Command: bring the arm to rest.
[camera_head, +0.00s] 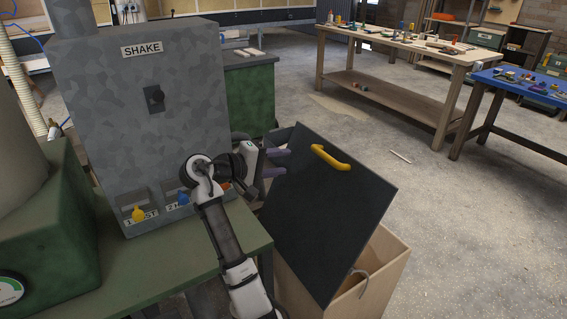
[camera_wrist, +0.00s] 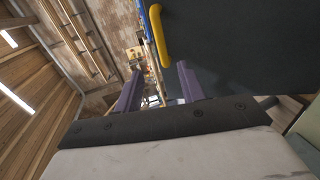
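My gripper (camera_head: 285,161) is in the middle of the head view, pointing right, with its two purple fingers apart. In the wrist view my gripper (camera_wrist: 160,88) also shows open, with nothing between the fingers. My arm reaches up to it from the bottom of the head view. The fingertips are close to the left edge of a dark panel (camera_head: 325,215); I cannot tell whether they touch it. The panel stands tilted over a wooden box and bears a yellow handle (camera_head: 330,158). The handle (camera_wrist: 160,35) also shows in the wrist view, above the fingers.
A grey machine (camera_head: 145,110) marked SHAKE stands left of my gripper, on a green bench (camera_head: 170,262), with small knobs low on its front. The open wooden box (camera_head: 385,268) is at the lower right.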

